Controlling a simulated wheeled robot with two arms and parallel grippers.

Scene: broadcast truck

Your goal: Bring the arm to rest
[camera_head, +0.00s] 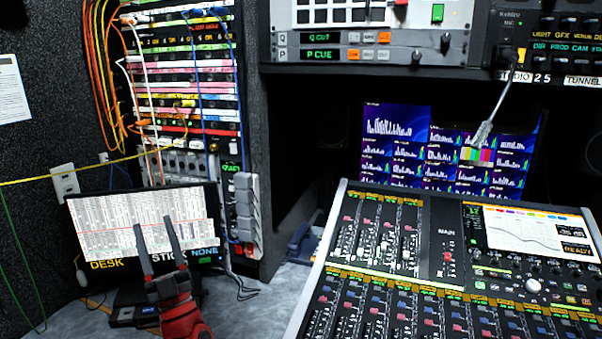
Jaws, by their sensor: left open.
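My left gripper (157,241) reaches up from the bottom of the picture, left of centre. It has a red body and two long grey fingers. The fingers are spread apart with nothing between them, so it is open and empty. They show in front of the lower part of a small monitor (92,219) with a red line across its screen. I cannot tell whether the fingers touch the screen. My right gripper is not in view.
A large mixing console (437,283) fills the lower right. A cable patch rack (190,92) stands behind the small monitor. A wide screen (396,122) and an equipment panel (372,53) are at the back. Bare grey desk (262,305) shows between gripper and console.

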